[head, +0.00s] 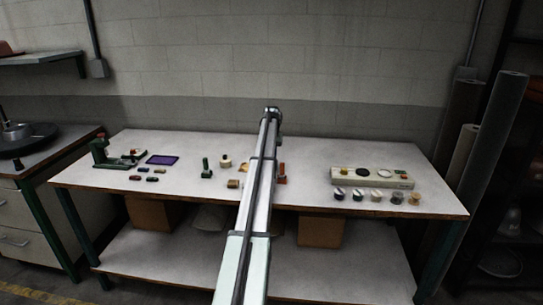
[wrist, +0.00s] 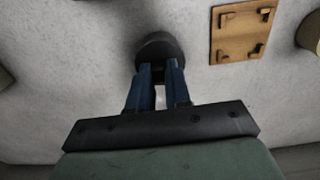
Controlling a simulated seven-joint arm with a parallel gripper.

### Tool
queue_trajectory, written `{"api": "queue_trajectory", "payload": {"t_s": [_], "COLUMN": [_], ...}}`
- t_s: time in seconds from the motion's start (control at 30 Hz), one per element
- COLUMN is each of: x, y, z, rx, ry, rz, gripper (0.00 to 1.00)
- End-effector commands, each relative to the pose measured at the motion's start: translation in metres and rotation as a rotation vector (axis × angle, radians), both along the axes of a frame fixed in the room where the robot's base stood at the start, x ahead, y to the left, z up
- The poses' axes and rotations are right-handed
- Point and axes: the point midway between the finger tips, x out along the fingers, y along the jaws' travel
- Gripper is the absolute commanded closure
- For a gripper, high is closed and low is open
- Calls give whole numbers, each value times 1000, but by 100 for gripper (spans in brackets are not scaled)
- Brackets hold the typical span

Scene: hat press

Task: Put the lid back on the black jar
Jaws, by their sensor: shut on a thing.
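My gripper (wrist: 158,68) has its two blue fingers close together on a dark round piece (wrist: 158,46) in the wrist view. The piece is short and nearly black; I cannot tell whether it is the lid or the jar. In the head view my arm hides the gripper and the piece. A long pale tray (head: 345,181) at the right of the table bears several round pieces, one of them a black disc (head: 362,171). Several small jars stand in a row before the tray, one with a dark body (head: 358,195). Which is the black jar is too small to tell.
A wooden plate with small brackets (wrist: 240,32) lies right of the held piece. A green device (head: 103,153), a purple mat (head: 162,160) and several small blocks occupy the left of the table (head: 310,190). A dark green piece (head: 206,168) stands left of my arm.

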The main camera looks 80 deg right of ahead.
Motion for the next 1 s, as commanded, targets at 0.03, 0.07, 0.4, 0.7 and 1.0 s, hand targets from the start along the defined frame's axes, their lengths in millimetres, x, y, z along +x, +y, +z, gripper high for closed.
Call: {"api": "queue_trajectory", "payload": {"t_s": [0.03,0.07,0.4,0.7,1.0], "x": [0,0,0,0,0], "y": [0,0,0,0,0], "z": [0,0,0,0,0], "rx": [0,0,0,0,0], "ry": [0,0,0,0,0], "rz": [0,0,0,0,0], "gripper": [100,100,100,61,48]}}
